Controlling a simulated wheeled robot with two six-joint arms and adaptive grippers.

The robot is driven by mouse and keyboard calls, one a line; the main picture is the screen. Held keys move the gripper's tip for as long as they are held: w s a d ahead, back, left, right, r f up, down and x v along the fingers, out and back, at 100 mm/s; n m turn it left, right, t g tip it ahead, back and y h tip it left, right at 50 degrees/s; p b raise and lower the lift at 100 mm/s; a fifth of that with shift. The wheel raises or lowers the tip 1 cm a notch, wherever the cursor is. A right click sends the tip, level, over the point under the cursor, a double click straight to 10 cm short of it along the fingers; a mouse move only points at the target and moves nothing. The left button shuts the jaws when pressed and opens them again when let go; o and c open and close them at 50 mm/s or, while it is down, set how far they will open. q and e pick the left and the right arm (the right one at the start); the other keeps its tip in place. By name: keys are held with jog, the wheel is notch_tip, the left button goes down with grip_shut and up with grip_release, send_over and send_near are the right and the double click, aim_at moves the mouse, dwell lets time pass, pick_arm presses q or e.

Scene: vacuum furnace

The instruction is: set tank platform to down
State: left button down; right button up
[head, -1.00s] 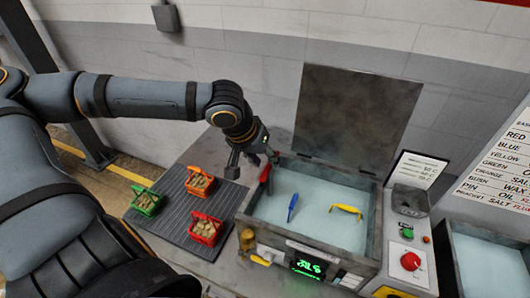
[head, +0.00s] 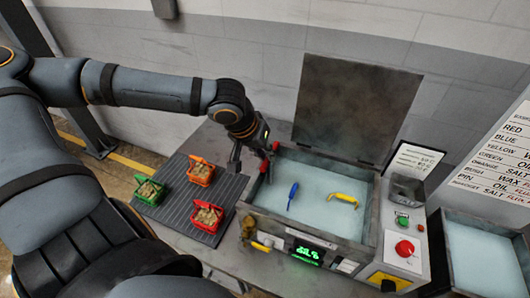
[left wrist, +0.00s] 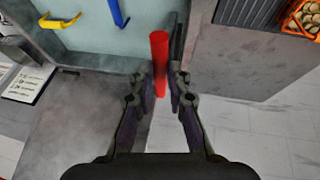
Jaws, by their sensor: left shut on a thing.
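The tank (head: 300,222) is open, with a pale blue bath (head: 315,190) inside and its lid (head: 350,105) raised at the back. A red handle (head: 264,167) stands at the tank's left edge. My left gripper (head: 254,160) is at that handle. In the left wrist view my left gripper (left wrist: 163,82) is shut on the red handle (left wrist: 160,55), which runs between its fingers. A blue bar (head: 293,195) and a yellow handle (head: 343,199) show in the bath. I cannot make out the platform. My right gripper is out of view.
Three baskets, green (head: 148,192), orange (head: 201,172) and red (head: 207,217), sit on a ribbed dark mat (head: 180,207) left of the tank. A control panel with a red knob (head: 404,249) and a green display (head: 306,254) are at the tank's right and front.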

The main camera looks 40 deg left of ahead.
aim_at(265, 160)
pick_arm(q)
notch_tip(265, 160, down, 3)
jog(key=b, duration=0.3)
jog(key=shift+f, duration=0.2)
jog(key=shift+s+d+r, duration=0.1)
jog(key=shift+s+r, duration=0.05)
jog(key=c, duration=1.6)
grip_release()
jog(key=o, duration=0.3)
jog(key=shift+w, duration=0.2)
